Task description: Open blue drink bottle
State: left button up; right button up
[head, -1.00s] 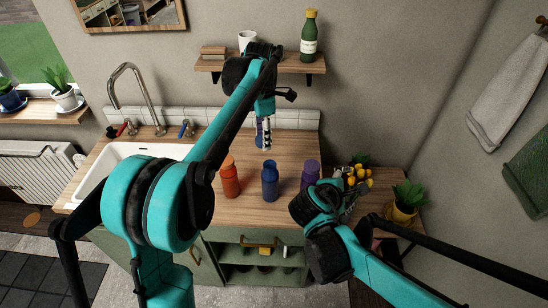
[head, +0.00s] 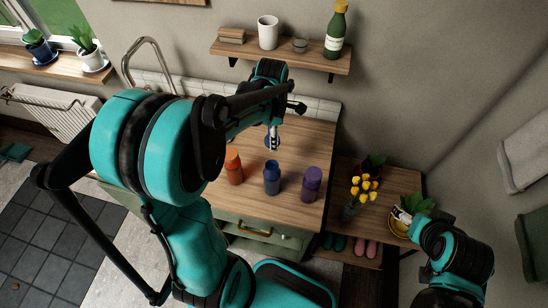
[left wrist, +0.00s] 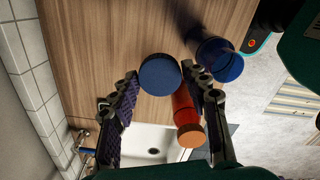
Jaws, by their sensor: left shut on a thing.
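The blue drink bottle (head: 272,180) stands upright on the wooden counter, between an orange bottle (head: 234,168) and a purple bottle (head: 312,184). In the head view my left gripper (head: 273,140) is above and behind the bottles. My right gripper (head: 403,215) is at the right by a yellow pot; its fingers are too small to judge.
A wall shelf (head: 285,56) with a white cup (head: 268,33) and a green bottle (head: 336,30) is above the counter (head: 290,215). A lower side table holds yellow flowers (head: 362,187) and a plant in a yellow pot (head: 400,228). The sink (left wrist: 150,145) shows in the wrist view.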

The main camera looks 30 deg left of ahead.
pick_arm(q)
notch_tip(320, 180, down, 16)
jog(key=b, duration=0.4)
jog(key=shift+w+f, duration=0.1)
jog(key=shift+f, duration=0.05)
jog(key=shift+b, duration=0.35)
jog(key=o, duration=1)
jog(key=shift+f, duration=0.1)
jog(key=shift+r+p, duration=0.35)
jog(key=shift+r, duration=0.05)
notch_tip(320, 180, up, 12)
jog(key=p, duration=0.3)
jog(key=shift+f, duration=0.2)
